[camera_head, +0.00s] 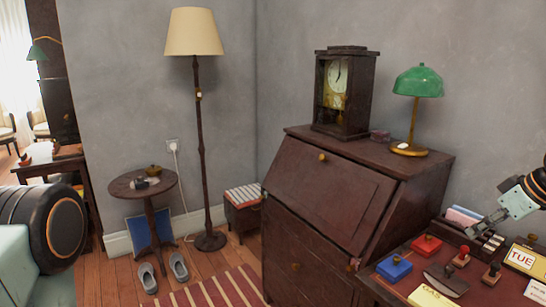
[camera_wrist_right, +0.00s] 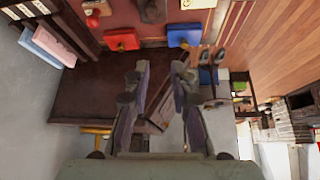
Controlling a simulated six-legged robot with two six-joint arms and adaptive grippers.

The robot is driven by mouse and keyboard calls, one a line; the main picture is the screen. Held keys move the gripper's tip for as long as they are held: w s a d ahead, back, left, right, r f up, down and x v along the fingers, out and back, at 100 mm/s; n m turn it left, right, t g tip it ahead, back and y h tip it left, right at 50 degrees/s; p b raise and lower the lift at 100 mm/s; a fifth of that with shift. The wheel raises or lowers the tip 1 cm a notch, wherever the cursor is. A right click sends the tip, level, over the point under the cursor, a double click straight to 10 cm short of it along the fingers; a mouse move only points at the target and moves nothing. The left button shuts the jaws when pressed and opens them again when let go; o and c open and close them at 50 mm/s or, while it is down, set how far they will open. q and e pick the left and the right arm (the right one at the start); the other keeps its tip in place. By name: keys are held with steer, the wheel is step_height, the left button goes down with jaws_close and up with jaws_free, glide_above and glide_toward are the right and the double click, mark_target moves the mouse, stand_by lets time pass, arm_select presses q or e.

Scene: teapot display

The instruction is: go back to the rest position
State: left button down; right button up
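My right gripper (camera_head: 478,228) comes in from the right edge in the head view, above the desk top at the lower right. It is near the card holder (camera_head: 462,217). In the right wrist view my right gripper (camera_wrist_right: 158,78) shows two grey fingers apart, with a clear gap and nothing held between them. Of my left arm, only a thick mint and black part shows at the left edge of the head view. My left gripper is out of view.
The desk top holds a red box (camera_head: 427,245), a blue box (camera_head: 394,267), stamps and a TUE calendar (camera_head: 522,258). A dark bureau (camera_head: 330,190) bears a clock (camera_head: 345,90) and a green lamp (camera_head: 418,82). A floor lamp (camera_head: 198,130) and round table (camera_head: 125,186) stand left.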

steer(key=w+a+f+m+t+y, duration=0.1)
steer(key=w+a+m+t, duration=0.15)
steer(key=a, duration=0.35)
steer(key=w+a+f+m+t, duration=0.1)
steer(key=w+a+m, duration=0.15)
steer(key=a, duration=0.45)
steer(key=s+a+f+m+g, duration=0.1)
steer(key=s+a+f, duration=0.25)
steer(key=f, duration=0.25)
steer(key=s+a+f, duration=0.3)
steer(key=a+f, duration=0.1)
steer(key=f, duration=0.2)
steer(key=s+a+f+g+h, duration=0.1)
steer(key=s+a+f+g, duration=0.1)
steer(key=s+f, duration=0.4)
steer(key=s+a+f+n+g+h, duration=0.1)
steer(key=s+f, duration=0.5)
steer(key=s, duration=0.9)
steer(key=s+a+f+g+h, duration=0.1)
steer(key=s+a+f+g, duration=0.2)
steer(key=s, duration=0.8)
step_height(320, 180, down, 3)
steer(key=shift+s+a+r+n+g, duration=0.15)
steer(key=shift+s+n+g, duration=0.15)
steer(key=shift+g, duration=0.85)
steer(key=shift+w, duration=0.1)
